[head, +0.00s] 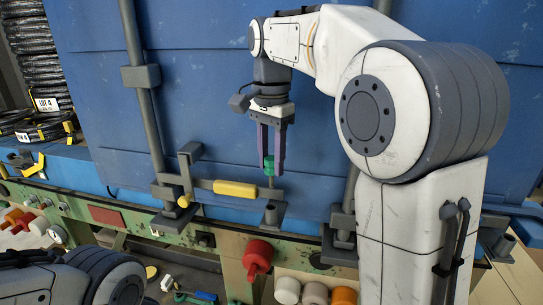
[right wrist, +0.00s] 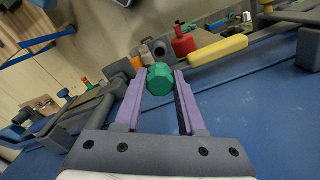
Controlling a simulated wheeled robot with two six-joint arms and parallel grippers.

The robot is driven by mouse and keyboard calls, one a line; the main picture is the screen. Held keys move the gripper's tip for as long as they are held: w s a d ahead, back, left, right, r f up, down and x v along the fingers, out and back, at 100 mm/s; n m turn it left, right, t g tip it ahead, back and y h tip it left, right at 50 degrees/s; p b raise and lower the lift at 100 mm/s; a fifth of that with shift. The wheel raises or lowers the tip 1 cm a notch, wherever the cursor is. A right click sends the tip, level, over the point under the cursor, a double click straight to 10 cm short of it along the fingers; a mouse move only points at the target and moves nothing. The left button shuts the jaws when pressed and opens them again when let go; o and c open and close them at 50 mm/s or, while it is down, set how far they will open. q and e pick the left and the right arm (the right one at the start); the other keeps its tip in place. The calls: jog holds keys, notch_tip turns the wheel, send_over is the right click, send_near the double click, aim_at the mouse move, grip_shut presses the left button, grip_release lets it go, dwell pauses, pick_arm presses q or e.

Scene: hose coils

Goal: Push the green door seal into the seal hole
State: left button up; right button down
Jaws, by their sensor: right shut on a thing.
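The green door seal (head: 269,166) is between the fingertips of my right gripper (head: 271,158), which points down in front of the blue container door. The right wrist view shows the faceted green seal (right wrist: 161,79) between the two purple fingers (right wrist: 158,88). Below the seal in the head view stands a grey bracket with a short upright socket (head: 273,212), apart from the seal. My left gripper is out of view; only part of my left arm shows at the lower left.
A grey latch with a yellow handle (head: 236,188) lies just left of the socket. Grey vertical lock rods (head: 143,95) run down the blue door (head: 205,90). A green ledge (head: 75,207) below carries a red knob (head: 257,255). Black hose coils (head: 36,60) are stacked far left.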

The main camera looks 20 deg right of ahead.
aim_at(271, 178)
jog(key=shift+f+b, duration=1.2)
jog(key=shift+f, duration=0.8)
jog(key=shift+r, duration=0.1)
jog(key=shift+p, duration=0.3)
jog(key=shift+f+b, duration=2)
jog(key=shift+f, duration=0.65)
jog(key=shift+c, duration=0.7)
grip_release()
jog(key=shift+r, duration=0.25)
jog(key=shift+r+p, duration=2.1)
jog(key=shift+p, duration=0.3)
